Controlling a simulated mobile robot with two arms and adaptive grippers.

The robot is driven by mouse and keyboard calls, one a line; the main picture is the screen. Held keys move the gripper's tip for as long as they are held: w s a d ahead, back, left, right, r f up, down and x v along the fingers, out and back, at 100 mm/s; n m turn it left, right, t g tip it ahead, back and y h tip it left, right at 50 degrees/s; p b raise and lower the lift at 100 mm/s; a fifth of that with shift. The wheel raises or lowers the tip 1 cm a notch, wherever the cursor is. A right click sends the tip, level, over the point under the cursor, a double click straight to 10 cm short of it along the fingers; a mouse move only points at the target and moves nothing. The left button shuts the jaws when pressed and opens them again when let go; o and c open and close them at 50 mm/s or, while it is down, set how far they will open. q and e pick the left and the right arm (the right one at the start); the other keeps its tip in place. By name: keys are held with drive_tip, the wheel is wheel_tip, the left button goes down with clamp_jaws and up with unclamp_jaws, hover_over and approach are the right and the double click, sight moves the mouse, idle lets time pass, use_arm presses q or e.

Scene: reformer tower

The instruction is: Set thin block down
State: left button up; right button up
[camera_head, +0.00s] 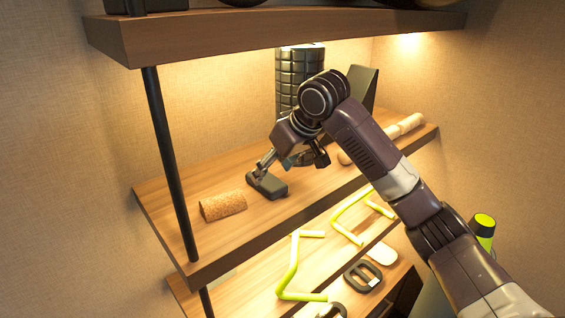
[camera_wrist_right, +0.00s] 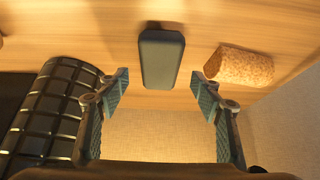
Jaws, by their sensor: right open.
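The thin block (camera_head: 267,185) is dark grey with rounded edges and lies on the wooden middle shelf, right of the cork roll. In the right wrist view the block (camera_wrist_right: 161,58) sits centred ahead of the fingers, with a gap on each side. My right gripper (camera_head: 290,164) is open just above and behind the block in the head view. Its two fingertips (camera_wrist_right: 161,90) are spread wide in the wrist view, with nothing between them. My left gripper is in neither view.
A cork roll (camera_head: 223,206) lies left of the block. A black ribbed roller (camera_head: 299,75) stands behind my right gripper, and wooden pieces (camera_head: 400,128) lie to the right. A black post (camera_head: 168,165) and the upper shelf (camera_head: 280,32) bound the space. Yellow-green frames (camera_head: 292,270) lie below.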

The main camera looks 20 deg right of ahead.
drive_tip(key=b+v, duration=0.2)
drive_tip(key=v, duration=0.6)
drive_tip(key=shift+f, duration=0.1)
